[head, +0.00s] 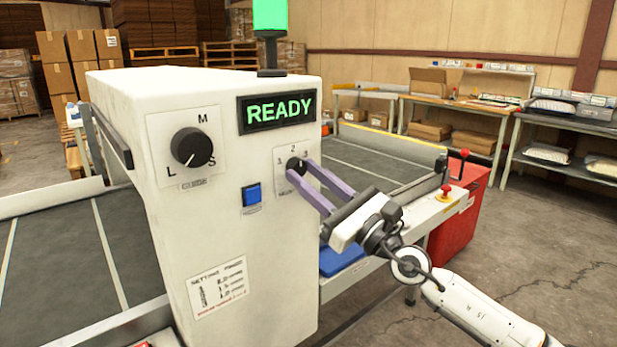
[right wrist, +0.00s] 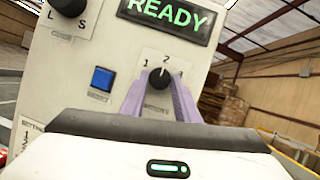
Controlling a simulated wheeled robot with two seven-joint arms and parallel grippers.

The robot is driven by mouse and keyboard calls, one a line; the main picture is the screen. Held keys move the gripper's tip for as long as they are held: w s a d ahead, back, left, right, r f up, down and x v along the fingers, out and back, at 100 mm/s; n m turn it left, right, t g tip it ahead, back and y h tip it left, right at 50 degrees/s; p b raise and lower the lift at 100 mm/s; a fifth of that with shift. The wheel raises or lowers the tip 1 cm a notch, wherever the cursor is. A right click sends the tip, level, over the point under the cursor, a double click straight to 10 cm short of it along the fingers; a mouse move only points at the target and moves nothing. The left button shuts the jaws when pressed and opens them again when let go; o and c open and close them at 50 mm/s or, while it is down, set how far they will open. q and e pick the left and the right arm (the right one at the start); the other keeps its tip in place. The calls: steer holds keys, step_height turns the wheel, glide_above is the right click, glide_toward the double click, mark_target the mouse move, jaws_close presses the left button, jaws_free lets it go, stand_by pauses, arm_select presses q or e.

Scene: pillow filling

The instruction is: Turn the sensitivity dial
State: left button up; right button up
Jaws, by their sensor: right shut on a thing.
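The sensitivity dial (head: 296,164) is a small black knob on a white plate marked 1, 2, 3 on the front of the white machine (head: 250,290). My right gripper (head: 297,166) reaches it from the right, with its two purple fingers shut on the knob. In the right wrist view the dial (right wrist: 160,77) sits between the fingertips, and its white mark points up, close to the 2. My left gripper is not in view.
A larger black dial (head: 191,147) marked L, M, S is at the upper left of the panel. A blue button (head: 251,194) is left of the sensitivity dial. A green READY display (head: 277,109) is above. A red cabinet (head: 462,215) stands right, by a conveyor (head: 365,150).

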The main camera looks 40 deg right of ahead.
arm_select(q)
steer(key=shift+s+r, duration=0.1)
